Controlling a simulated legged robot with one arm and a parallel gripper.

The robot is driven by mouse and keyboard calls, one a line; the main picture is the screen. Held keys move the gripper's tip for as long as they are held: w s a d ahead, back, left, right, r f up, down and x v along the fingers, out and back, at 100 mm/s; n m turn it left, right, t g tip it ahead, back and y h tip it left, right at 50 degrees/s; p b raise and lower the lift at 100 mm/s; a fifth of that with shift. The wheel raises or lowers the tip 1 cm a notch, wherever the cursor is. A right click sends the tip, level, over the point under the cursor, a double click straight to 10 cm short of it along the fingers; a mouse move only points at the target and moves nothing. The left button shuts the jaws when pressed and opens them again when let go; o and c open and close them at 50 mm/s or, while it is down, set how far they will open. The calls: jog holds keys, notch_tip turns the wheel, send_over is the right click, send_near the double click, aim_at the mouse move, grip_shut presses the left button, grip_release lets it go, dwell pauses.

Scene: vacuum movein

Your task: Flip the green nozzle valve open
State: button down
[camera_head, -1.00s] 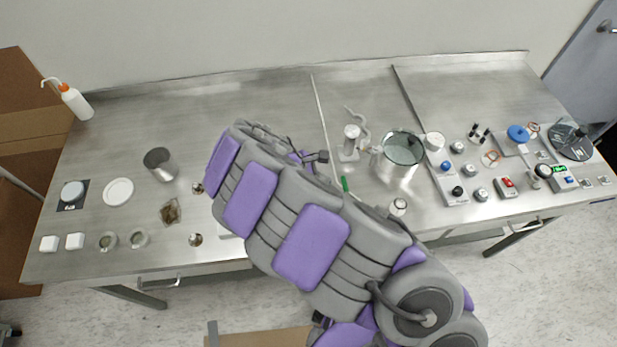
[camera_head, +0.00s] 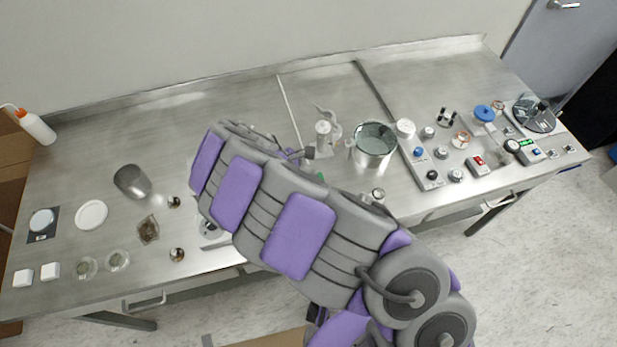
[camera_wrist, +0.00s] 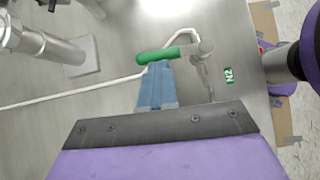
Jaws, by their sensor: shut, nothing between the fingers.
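The green nozzle valve handle (camera_wrist: 158,56) lies roughly level across the top middle of the wrist view. Its right end meets a grey metal nozzle fitting (camera_wrist: 205,50). My gripper (camera_wrist: 157,68) shows as blue fingers, shut and empty, with the tips right at the green handle; I cannot tell whether they touch it. In the head view only a small green piece (camera_head: 322,177) shows past my arm, and my gripper is hidden there.
A green N2 label (camera_wrist: 229,75) is right of the fitting. A metal stand with a round post (camera_wrist: 60,48) is at upper left, near a thin white tube (camera_wrist: 70,93).

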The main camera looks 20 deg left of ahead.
jog(key=shift+w, duration=0.1)
jog(key=m+g, duration=0.1)
jog(key=w+d+m+p, duration=0.1)
jog(key=m+g+h, duration=0.1)
jog(key=shift+w+d+m+g, duration=0.2)
jog(key=shift+w+m+g, duration=0.1)
jog(key=shift+m, duration=0.1)
jog(key=d+m+g+p, duration=0.1)
jog(key=m, duration=0.1)
jog(key=w+d+m+g+p, duration=0.1)
jog(key=m, duration=0.1)
jog(key=shift+g, duration=0.4)
jog(key=shift+w+d+m+p, duration=0.1)
jog(key=shift+d+m+p, duration=0.2)
jog(key=shift+m, duration=0.1)
jog(key=shift+w+d+p, duration=0.15)
jog(key=shift+d+p, duration=0.45)
jog(key=shift+p, duration=0.2)
jog(key=shift+d, duration=0.1)
jog(key=shift+s+a+p, duration=0.4)
jog(key=shift+s+p, duration=0.1)
jog(key=shift+s, duration=0.25)
